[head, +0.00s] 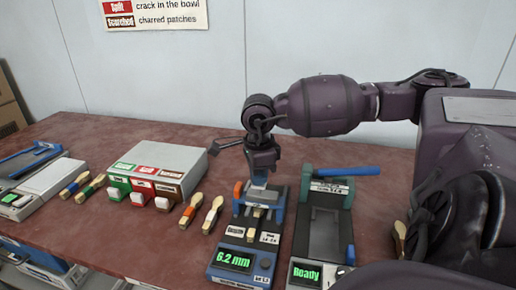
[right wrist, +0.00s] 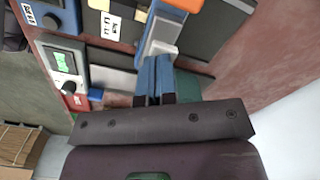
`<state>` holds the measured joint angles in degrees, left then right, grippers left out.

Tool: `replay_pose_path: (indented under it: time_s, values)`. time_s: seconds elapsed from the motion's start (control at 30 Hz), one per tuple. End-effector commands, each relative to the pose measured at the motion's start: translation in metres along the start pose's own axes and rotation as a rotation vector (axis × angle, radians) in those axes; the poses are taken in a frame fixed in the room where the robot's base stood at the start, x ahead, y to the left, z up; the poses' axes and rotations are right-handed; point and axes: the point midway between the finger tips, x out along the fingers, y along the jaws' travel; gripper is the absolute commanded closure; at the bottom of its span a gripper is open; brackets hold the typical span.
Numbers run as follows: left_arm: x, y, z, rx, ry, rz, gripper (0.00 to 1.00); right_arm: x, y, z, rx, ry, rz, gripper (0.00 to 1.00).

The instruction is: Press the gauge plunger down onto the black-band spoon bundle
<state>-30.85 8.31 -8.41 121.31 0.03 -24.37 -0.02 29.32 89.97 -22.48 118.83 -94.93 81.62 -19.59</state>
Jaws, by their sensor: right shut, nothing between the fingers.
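The gauge (head: 240,262) is a blue-framed device with a green "6.2 mm" readout. A tan spoon bundle (head: 257,212) lies in it; I cannot make out its band. The bundle's pale wood also shows in the right wrist view (right wrist: 124,10). My right gripper (head: 259,180) is shut and empty, pointing down over the rear of the gauge. Its blue fingertips (right wrist: 157,80) are together, close to a pale block with an orange part (right wrist: 183,4). The plunger is mostly hidden behind the gripper, and I cannot tell whether they touch. My left gripper is not in view.
A green-framed press (head: 325,225) with a blue handle and a "Ready" screen stands right of the gauge. Two loose bundles (head: 187,211) (head: 212,215) lie to its left. A grey sorting box (head: 158,170) and a white device (head: 45,180) stand farther left.

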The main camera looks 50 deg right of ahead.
Motion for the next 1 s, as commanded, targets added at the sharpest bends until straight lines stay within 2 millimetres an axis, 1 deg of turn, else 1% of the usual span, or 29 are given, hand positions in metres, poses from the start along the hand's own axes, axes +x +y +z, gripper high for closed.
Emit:
replay_pose_path:
  time_s: [0.23,0.37,1.0]
  values:
    - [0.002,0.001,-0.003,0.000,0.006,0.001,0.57,0.001,0.000,0.000,0.000,0.000,0.002,1.00]
    - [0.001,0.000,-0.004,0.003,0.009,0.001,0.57,-0.003,0.000,0.000,0.000,0.000,0.001,1.00]
    - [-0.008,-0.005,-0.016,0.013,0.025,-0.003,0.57,-0.045,0.000,0.000,-0.001,-0.001,-0.002,1.00]
